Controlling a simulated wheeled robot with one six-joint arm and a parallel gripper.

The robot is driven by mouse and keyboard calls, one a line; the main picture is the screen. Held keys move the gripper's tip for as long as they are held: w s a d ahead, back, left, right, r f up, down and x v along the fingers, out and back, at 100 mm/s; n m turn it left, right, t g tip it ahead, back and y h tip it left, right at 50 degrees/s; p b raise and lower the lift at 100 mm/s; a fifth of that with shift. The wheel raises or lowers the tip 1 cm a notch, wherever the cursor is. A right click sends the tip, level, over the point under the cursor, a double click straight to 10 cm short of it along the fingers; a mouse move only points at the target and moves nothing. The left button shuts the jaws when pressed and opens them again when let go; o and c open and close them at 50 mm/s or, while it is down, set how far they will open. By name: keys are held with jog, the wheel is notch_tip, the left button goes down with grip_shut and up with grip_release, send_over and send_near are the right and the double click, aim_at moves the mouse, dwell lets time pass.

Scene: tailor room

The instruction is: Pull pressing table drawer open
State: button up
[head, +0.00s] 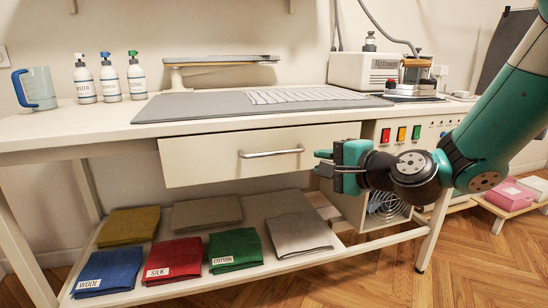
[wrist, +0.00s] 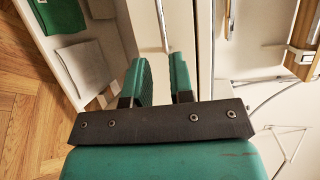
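The pressing table (head: 75,128) has a cream drawer (head: 205,168) under its top, which looks closed. A silver bar handle (head: 270,153) runs across the drawer front. My gripper (head: 322,163) is to the right of the handle, apart from it, at about its height. In the wrist view the two green fingers (wrist: 157,66) are spread with an empty gap between them. The handle (wrist: 163,26) shows past the fingertips, in line with that gap. How far it is from the fingertips is hard to tell.
A grey pressing pad (head: 200,107) and several bottles stand on top. Folded cloths, including a green one (head: 235,250), lie on the lower shelf (head: 300,262). A panel with coloured switches (head: 401,134) is right of the drawer. The space before the drawer front looks clear.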

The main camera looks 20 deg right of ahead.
aim_at(276, 154)
jog(key=p+x, duration=0.7)
jog(key=x, duration=0.7)
jog(key=shift+w+a+p, duration=0.25)
jog(key=shift+w+p, duration=0.05)
jog(key=shift+w, duration=0.05)
jog(key=shift+w+a+f, duration=0.2)
jog(key=shift+w+f, duration=0.05)
jog(key=shift+w, duration=0.25)
grip_shut()
